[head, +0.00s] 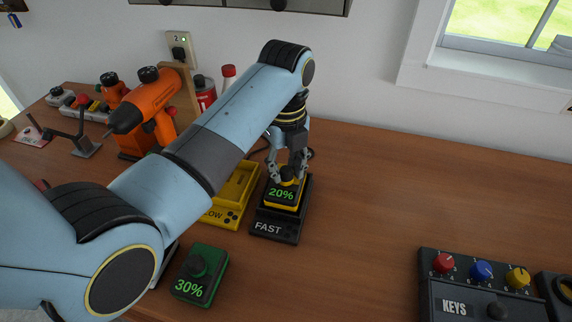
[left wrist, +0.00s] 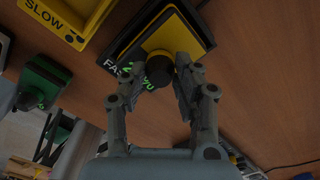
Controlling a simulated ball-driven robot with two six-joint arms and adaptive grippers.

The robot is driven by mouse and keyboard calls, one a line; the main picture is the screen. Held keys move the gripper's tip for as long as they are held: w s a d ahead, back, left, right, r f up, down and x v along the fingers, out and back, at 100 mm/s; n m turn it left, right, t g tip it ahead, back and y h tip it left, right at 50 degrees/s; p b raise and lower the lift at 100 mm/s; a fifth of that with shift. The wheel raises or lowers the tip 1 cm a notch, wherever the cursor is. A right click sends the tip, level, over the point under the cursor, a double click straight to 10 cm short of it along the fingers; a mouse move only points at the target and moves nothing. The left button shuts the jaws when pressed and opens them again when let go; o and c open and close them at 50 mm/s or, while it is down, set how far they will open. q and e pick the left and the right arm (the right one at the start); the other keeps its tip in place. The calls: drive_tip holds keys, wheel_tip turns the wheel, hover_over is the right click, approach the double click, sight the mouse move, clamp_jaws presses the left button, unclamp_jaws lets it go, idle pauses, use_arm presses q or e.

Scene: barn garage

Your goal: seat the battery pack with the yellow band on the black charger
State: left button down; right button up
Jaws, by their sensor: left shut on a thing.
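The battery pack with the yellow band (head: 283,195) shows 20% in green and has a black knob on top. It is on or just over the black charger (head: 271,229) marked FAST; I cannot tell whether it is fully down. My left gripper (head: 288,171) is shut on the pack's knob from above. In the left wrist view the fingers (left wrist: 155,83) flank the knob (left wrist: 160,67), with the yellow band (left wrist: 181,38) and the black charger (left wrist: 130,38) behind it. My right gripper is not in view.
A yellow charger marked SLOW (head: 235,197) stands just left of the black one, partly behind my arm. A green 30% pack (head: 202,271) stands in front. An orange drill (head: 152,104) is at the back left, a KEYS box (head: 462,285) at the front right.

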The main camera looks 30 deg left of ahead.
use_arm(q)
drive_tip(key=shift+f, duration=0.35)
idle(0.6)
drive_tip(key=c, duration=0.9)
unclamp_jaws()
drive_tip(key=shift+o, duration=0.2)
drive_tip(key=o, duration=0.5)
drive_tip(key=shift+r, duration=4.5)
